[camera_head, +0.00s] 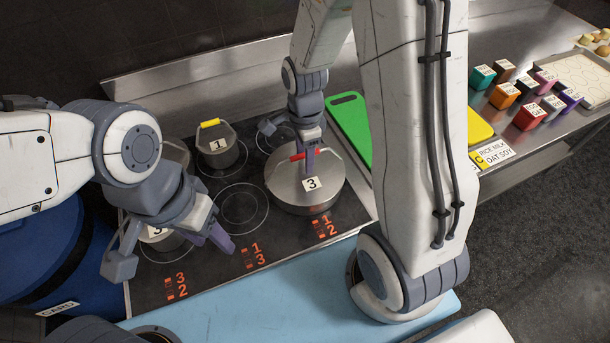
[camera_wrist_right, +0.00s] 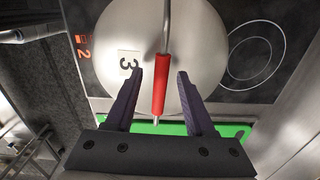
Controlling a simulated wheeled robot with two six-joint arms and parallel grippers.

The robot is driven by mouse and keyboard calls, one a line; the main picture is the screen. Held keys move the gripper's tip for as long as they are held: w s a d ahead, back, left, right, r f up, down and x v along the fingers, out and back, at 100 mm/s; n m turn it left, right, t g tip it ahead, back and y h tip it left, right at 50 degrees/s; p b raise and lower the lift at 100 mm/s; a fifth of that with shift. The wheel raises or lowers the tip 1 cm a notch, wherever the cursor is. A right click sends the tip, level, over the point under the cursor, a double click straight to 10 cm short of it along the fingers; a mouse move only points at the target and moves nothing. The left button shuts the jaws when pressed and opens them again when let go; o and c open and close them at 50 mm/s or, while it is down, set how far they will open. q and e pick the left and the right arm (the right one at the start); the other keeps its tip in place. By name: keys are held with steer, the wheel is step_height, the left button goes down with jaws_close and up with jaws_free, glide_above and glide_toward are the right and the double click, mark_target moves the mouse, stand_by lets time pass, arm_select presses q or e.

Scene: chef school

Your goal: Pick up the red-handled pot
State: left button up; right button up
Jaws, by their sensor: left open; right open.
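The red-handled pot (camera_head: 318,199) is wide, silver and lidded, with a label "3", and stands on the right of the black cooktop. Its red handle (camera_wrist_right: 160,85) arches over the lid. My right gripper (camera_wrist_right: 160,88) is open, with one finger on each side of the red handle in the right wrist view; I cannot tell whether they touch it. In the head view the right gripper (camera_head: 306,158) is at the handle and partly covers it. My left gripper (camera_head: 172,255) is open and empty over the front left of the cooktop.
A yellow-handled pot (camera_head: 222,154) labelled "1" stands at the back. Another pot behind my left gripper is partly hidden. A green board (camera_head: 349,125) lies right of the cooktop. Several coloured cartons (camera_head: 530,117) stand on the right counter. A light blue surface (camera_head: 270,305) runs along the front.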

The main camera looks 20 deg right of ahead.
jaws_close()
stand_by(1.5)
